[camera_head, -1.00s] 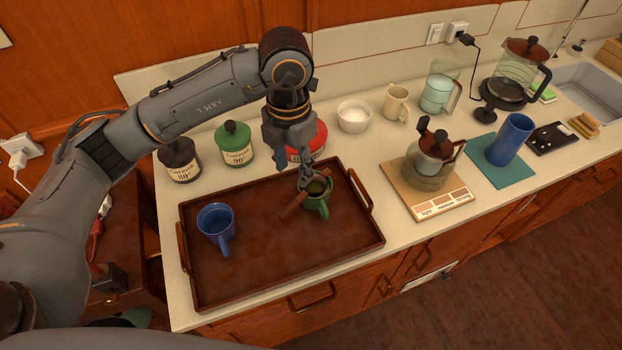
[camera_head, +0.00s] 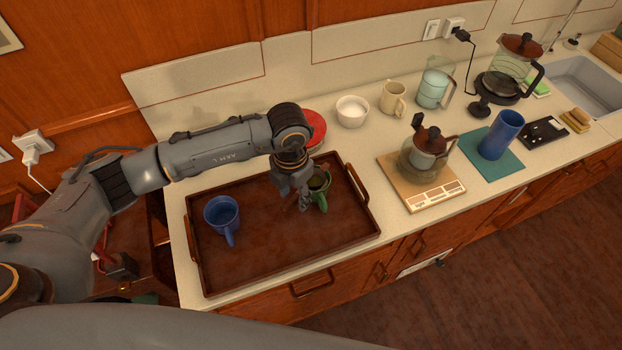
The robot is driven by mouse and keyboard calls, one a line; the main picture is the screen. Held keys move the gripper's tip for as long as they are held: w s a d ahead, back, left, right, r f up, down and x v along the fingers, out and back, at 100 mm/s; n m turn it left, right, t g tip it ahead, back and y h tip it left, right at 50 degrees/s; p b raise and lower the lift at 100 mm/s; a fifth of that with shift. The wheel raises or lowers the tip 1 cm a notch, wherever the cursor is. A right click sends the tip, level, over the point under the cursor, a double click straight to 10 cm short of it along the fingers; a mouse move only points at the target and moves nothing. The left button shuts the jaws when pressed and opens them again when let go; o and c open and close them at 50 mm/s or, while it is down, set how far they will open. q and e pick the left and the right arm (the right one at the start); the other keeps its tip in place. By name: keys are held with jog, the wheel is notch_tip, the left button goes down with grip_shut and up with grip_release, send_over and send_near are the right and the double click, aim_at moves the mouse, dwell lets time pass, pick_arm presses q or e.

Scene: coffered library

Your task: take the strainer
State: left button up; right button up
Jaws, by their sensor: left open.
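A green mug (camera_head: 321,200) stands in the right part of the dark brown tray (camera_head: 260,258). Something dark sits in its mouth, with a brown handle-like piece beside it that my gripper mostly covers. This may be the strainer, but I cannot make out its shape for sure. My left gripper (camera_head: 304,207) points down just left of the green mug, close to the brown piece. It is open; whether it touches the piece I cannot tell. A blue mug (camera_head: 222,216) stands in the tray's left part. My right gripper is not in view.
A red-lidded jar (camera_head: 314,127) stands behind my arm. A white bowl (camera_head: 352,112), a cream mug (camera_head: 394,98) and a glass jug (camera_head: 434,90) line the back. The tray's front is clear.

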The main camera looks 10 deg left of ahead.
pick_arm(q)
jog(key=shift+c, duration=1.1)
grip_shut()
